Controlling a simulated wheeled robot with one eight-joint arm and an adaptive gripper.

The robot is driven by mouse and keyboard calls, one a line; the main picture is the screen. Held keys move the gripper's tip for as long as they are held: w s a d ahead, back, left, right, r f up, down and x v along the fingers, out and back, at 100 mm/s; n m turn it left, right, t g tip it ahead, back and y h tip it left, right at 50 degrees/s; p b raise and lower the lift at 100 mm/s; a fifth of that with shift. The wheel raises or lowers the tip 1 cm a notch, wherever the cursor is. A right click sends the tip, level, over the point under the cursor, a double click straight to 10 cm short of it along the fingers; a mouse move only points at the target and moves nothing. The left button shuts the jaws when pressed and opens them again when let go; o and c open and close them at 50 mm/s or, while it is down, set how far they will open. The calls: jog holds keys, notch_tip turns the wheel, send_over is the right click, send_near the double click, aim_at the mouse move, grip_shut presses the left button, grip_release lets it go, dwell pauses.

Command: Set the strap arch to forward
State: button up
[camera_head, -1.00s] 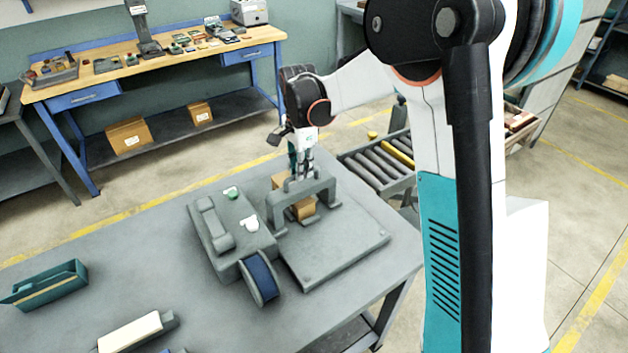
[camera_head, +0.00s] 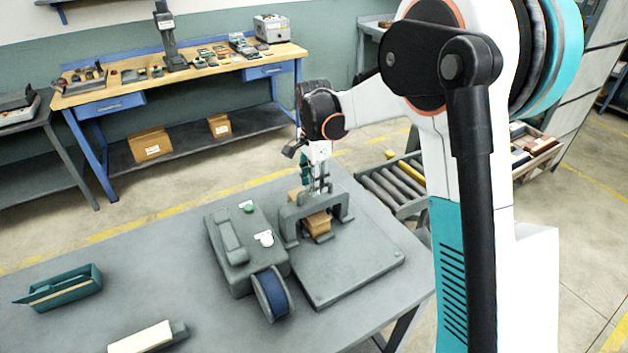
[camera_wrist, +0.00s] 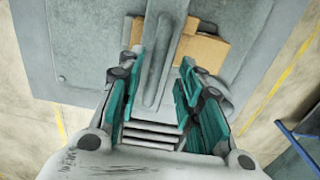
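The strap arch (camera_head: 316,208) is a grey bridge-shaped bar standing over the grey base plate (camera_head: 350,268) of the grinder. A tan block (camera_head: 318,224) lies beneath it and sticks out on both sides. My gripper (camera_head: 320,188) points down at the top of the arch. In the wrist view, the teal fingers of my gripper (camera_wrist: 160,85) are apart, with the arch's grey bar (camera_wrist: 165,60) between them. I cannot tell whether either finger touches the bar. The tan block also shows in the wrist view (camera_wrist: 203,50).
Left of the arch stands the grey grinder housing (camera_head: 238,250), with a green button, a white knob and a blue wheel (camera_head: 271,294). A teal tray (camera_head: 62,290) and a white-topped block (camera_head: 145,338) lie left on the table. A roller rack (camera_head: 392,185) stands behind.

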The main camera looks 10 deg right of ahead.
notch_tip(320, 180, up, 12)
dwell(0.5)
jog(key=shift+s, duration=0.1)
jog(key=s+d+r+n+t+b, duration=0.15)
jog(key=s+n, duration=0.25)
jog(key=s, duration=0.4)
jog(key=s+d+r+n+t+b, duration=0.1)
jog(key=s+d+n+t, duration=0.15)
jog(key=s, duration=0.65)
jog(key=s+f+n+t+b, duration=0.1)
jog(key=s+f+n, duration=0.2)
jog(key=s, duration=0.3)
jog(key=s+d+f+n+t+b, duration=0.1)
jog(key=s+f+n+t, duration=0.1)
jog(key=s+f+n, duration=0.2)
jog(key=s+n, duration=0.1)
jog(key=s, duration=0.2)
jog(key=shift+s+d+f, duration=0.15)
jog(key=shift+s+f, duration=0.1)
jog(key=shift+f, duration=0.05)
